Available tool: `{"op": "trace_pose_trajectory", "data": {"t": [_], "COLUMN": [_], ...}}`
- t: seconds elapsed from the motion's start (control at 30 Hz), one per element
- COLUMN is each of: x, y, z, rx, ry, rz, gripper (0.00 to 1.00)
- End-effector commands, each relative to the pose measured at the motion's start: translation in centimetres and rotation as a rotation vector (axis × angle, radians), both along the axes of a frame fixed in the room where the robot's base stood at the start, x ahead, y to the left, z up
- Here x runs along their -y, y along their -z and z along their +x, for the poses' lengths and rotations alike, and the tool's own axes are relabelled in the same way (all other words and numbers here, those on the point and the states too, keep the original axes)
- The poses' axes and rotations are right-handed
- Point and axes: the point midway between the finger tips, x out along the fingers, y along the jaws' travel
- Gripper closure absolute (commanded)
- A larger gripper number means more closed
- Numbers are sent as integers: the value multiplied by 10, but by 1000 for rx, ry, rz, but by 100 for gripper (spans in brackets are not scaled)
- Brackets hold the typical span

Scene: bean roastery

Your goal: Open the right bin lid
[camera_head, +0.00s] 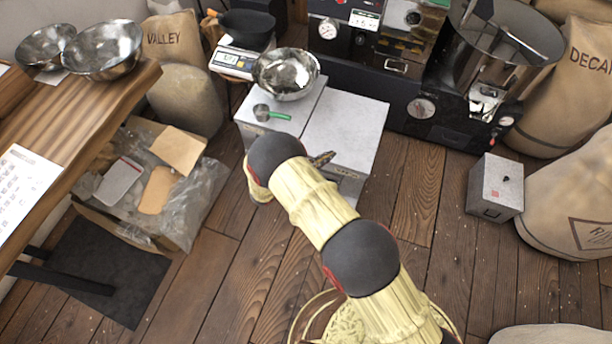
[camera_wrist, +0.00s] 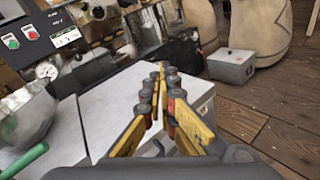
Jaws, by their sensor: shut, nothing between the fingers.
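The right bin (camera_head: 345,128) is a pale grey box with a flat lid, which lies closed. Its lid also shows in the wrist view (camera_wrist: 108,104). My gripper (camera_wrist: 160,72) is shut with nothing between its yellow, dark-padded fingers. In the wrist view the fingers overlap the lid's right part and the bin's side. In the head view only a dark bit of my gripper (camera_head: 322,159) shows past my arm, over the near part of the right bin. I cannot tell whether it touches the lid. My arm hides much of the bin's front.
The left bin (camera_head: 247,123) adjoins it and bears a green-handled scoop (camera_head: 271,114) and a metal bowl (camera_head: 287,74). The roaster (camera_head: 400,90) stands right behind. A small metal box (camera_head: 495,187) and sacks (camera_head: 570,205) stand right. Wooden floor between is clear.

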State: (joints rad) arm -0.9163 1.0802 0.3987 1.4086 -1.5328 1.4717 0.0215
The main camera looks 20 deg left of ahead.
Motion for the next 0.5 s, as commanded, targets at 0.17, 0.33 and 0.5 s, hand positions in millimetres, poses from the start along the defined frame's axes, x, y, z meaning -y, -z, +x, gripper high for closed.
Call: {"op": "trace_pose_trajectory", "data": {"t": [0.17,0.33,0.5], "x": [-47,-74,-85], "y": [96,165,204], "z": [-37,-76,-102], "rx": [2,14,23], "ry": [-246,-444,-560], "rz": [-153,-252,-302], "gripper": [100,100,100]}}
